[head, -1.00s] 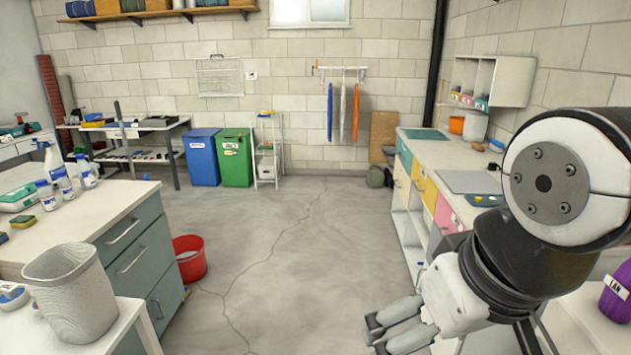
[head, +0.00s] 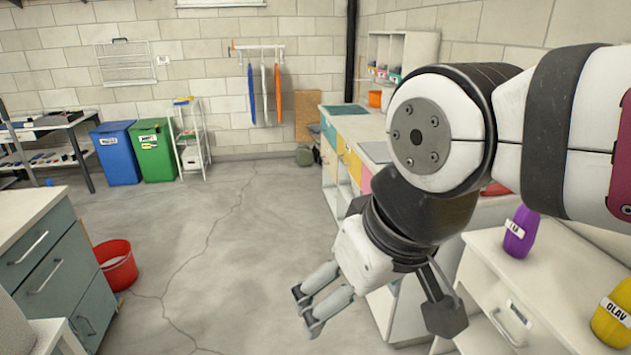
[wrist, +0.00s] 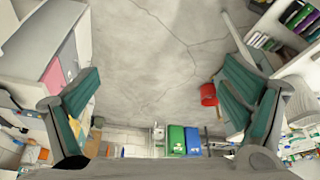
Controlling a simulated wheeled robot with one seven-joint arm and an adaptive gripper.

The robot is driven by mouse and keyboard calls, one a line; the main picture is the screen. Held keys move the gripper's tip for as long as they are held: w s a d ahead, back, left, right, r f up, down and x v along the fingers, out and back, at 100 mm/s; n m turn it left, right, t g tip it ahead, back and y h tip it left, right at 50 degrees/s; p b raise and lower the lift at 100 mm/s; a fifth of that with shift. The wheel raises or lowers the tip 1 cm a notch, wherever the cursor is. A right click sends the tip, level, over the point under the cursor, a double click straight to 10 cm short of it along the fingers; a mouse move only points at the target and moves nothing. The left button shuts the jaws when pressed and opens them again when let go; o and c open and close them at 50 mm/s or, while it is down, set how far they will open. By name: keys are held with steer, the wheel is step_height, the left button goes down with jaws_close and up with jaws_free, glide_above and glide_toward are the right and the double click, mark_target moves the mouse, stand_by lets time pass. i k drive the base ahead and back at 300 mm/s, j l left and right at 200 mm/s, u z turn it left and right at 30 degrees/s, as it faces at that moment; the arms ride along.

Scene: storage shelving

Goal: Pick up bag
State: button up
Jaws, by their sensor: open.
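An olive-green rounded item (head: 305,155) that looks like a bag sits on the floor by the far wall, in front of a brown board. It is small and far off in the head view, so its details are unclear. My gripper (head: 307,308) hangs over open floor in the lower middle of the head view, far from that item. Its fingers are spread apart with nothing between them. In the wrist view the green-padded fingers frame bare concrete floor.
A white counter with coloured drawers (head: 350,160) runs along the right. A purple container (head: 521,232) and a yellow container (head: 612,315) stand on a white cabinet at the near right. A red bucket (head: 117,268), blue bin (head: 117,155) and green bin (head: 152,150) stand left. The central floor is clear.

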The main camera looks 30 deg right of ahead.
mark_target(522, 231)
steer(key=i+j, duration=0.1)
steer(key=i, duration=0.9)
steer(key=i+z, duration=0.15)
steer(key=z, duration=3.3)
